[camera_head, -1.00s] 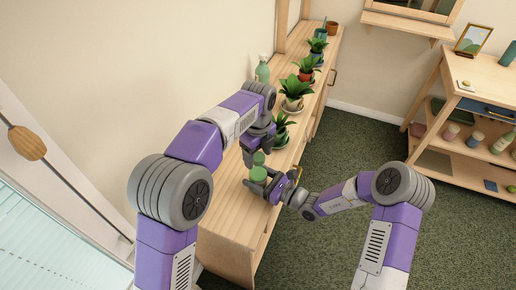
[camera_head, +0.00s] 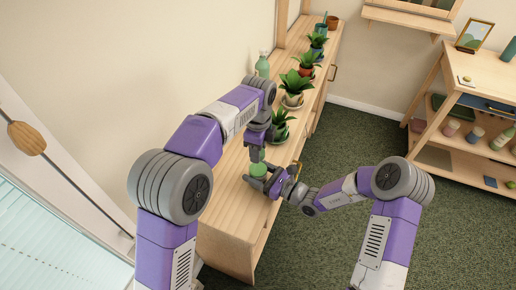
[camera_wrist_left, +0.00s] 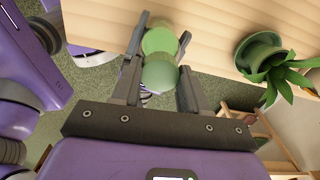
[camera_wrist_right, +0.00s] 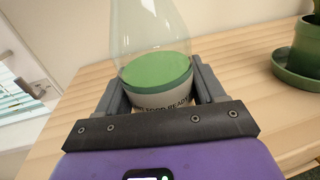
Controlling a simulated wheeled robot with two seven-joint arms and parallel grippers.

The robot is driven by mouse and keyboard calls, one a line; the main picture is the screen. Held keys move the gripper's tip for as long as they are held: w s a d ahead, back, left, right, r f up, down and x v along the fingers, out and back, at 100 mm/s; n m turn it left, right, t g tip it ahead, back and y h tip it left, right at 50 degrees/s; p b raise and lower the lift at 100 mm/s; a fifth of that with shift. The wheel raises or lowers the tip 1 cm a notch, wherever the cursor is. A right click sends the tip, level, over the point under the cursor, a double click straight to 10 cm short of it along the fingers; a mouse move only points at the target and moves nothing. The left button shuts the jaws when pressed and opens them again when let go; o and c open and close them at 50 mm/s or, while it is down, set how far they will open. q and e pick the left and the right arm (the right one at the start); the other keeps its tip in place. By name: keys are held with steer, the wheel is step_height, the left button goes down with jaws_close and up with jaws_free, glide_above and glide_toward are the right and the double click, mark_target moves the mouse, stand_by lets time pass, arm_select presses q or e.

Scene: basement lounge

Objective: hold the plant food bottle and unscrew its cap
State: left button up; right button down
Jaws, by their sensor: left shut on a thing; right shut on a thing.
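The plant food bottle (camera_head: 258,169) is clear with green contents and a printed white label. It appears upright over the wooden cabinet top. My right gripper (camera_head: 266,185) is shut around its lower body; the right wrist view shows the bottle (camera_wrist_right: 160,72) between both fingers. My left gripper (camera_head: 257,157) is above it, shut on the green cap (camera_wrist_left: 160,77), which sits between its fingers in the left wrist view. In the head view the left gripper hides the cap. I cannot tell whether the cap has turned.
Potted plants (camera_head: 293,88) stand in a row along the cabinet top (camera_head: 225,185); the nearest (camera_head: 279,122) is close behind the left gripper. A green spray bottle (camera_head: 262,67) stands by the wall. A shelf unit (camera_head: 450,125) is at right, with open carpet between.

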arm_select(q)
steer(key=n, duration=0.7)
steer(key=shift+n, duration=0.4)
steer(key=n, duration=0.7)
steer(key=shift+n, duration=0.4)
steer(key=n, duration=1.1)
steer(key=shift+n, duration=0.4)
steer(key=n, duration=0.3)
steer(key=shift+r+n, duration=0.1)
steer(key=shift+n, duration=0.2)
